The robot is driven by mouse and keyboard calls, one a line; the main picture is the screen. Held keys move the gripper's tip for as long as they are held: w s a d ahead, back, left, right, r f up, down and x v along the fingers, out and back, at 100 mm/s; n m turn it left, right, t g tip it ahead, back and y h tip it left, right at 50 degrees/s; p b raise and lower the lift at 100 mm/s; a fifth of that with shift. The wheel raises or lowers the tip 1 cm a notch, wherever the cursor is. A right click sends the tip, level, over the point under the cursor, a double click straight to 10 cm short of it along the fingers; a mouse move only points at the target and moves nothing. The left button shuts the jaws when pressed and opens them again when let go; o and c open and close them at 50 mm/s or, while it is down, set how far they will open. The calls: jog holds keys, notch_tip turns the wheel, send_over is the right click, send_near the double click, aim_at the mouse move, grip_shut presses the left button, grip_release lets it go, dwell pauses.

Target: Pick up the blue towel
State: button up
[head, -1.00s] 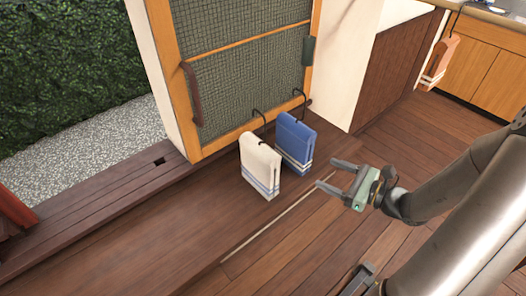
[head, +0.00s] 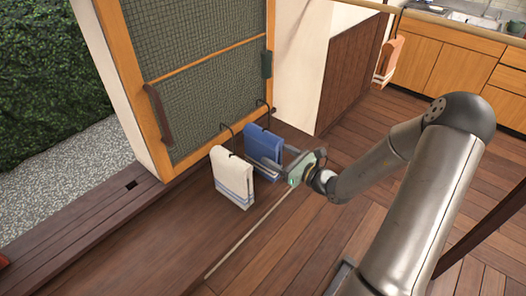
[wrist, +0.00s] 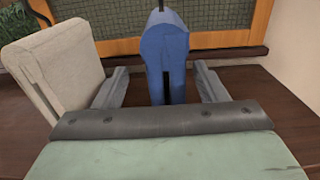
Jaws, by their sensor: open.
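The blue towel (head: 262,146) hangs folded from a dark hook by the screen door. In the wrist view the blue towel (wrist: 165,60) stands upright between the two fingers of my gripper (wrist: 157,88), with space on both sides. In the head view my gripper (head: 268,162) is open at the towel's lower front and hides part of it. I cannot tell how deep the towel sits between the fingers.
A white towel (head: 232,178) with blue stripes hangs just left of the blue one, close to my left finger. The screen door (head: 205,75) is behind. An orange towel (head: 388,60) hangs at the upper right. The wooden floor in front is clear.

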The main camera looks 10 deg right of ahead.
aim_at(267, 147)
jog(key=x, duration=0.2)
jog(key=p+x, duration=0.1)
jog(key=x, duration=0.2)
jog(key=shift+w+d, duration=0.2)
jog(key=shift+d, duration=0.05)
jog(key=c, duration=1.1)
jog(key=shift+r, duration=0.1)
